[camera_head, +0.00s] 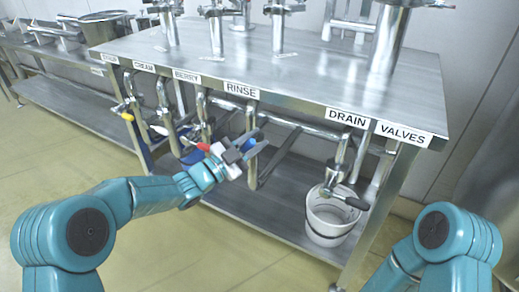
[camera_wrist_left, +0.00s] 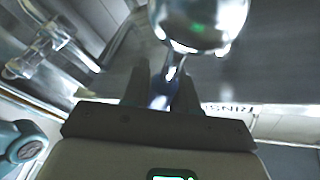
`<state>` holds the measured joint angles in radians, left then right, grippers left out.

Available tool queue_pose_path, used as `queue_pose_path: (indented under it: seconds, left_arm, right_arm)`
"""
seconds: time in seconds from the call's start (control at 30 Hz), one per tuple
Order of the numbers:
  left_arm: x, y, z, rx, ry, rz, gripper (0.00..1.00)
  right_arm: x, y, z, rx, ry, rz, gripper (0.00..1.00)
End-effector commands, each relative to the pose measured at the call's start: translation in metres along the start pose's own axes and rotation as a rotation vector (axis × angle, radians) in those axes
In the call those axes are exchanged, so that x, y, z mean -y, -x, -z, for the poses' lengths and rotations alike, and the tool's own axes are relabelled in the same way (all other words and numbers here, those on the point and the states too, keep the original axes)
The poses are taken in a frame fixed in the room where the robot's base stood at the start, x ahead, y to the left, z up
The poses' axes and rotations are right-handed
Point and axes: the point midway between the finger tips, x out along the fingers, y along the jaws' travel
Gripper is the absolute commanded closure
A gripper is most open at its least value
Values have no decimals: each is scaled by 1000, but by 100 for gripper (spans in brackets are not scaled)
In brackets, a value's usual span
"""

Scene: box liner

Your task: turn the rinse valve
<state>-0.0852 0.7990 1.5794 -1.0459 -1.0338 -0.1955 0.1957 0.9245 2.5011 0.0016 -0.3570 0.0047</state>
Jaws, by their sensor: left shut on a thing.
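The rinse valve's blue handle (camera_head: 249,141) shows under the RINSE label (camera_head: 241,90) on the table's front edge. My left gripper (camera_head: 247,149) reaches in from the left and is shut on this handle. In the left wrist view the two dark fingers (camera_wrist_left: 162,92) stand on either side of the bluish handle (camera_wrist_left: 160,102), below a shiny round metal valve part (camera_wrist_left: 200,22). The fingers partly hide the handle, so its exact angle is hard to tell. My right gripper is out of view; only a teal part of that arm shows at the lower right.
Other valves hang beside it, with yellow (camera_head: 122,112), white (camera_head: 160,130) and red (camera_head: 203,146) handles. The drain valve has a black handle (camera_head: 350,201) above a white bucket (camera_head: 331,222) on the lower shelf. Pipes run close under the steel tabletop (camera_head: 310,72).

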Motion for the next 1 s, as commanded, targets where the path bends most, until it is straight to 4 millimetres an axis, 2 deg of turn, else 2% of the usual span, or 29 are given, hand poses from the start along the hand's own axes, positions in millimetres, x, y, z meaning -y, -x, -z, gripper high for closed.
queue_pose_path:
  seconds: [0.5, 1.0]
  left_arm:
    - [35, 10, -6, -84, 403, 168, 100]
    - [49, 16, -12, -120, 573, 238, 100]
  right_arm:
    - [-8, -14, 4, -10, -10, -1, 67]
    - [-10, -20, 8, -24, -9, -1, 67]
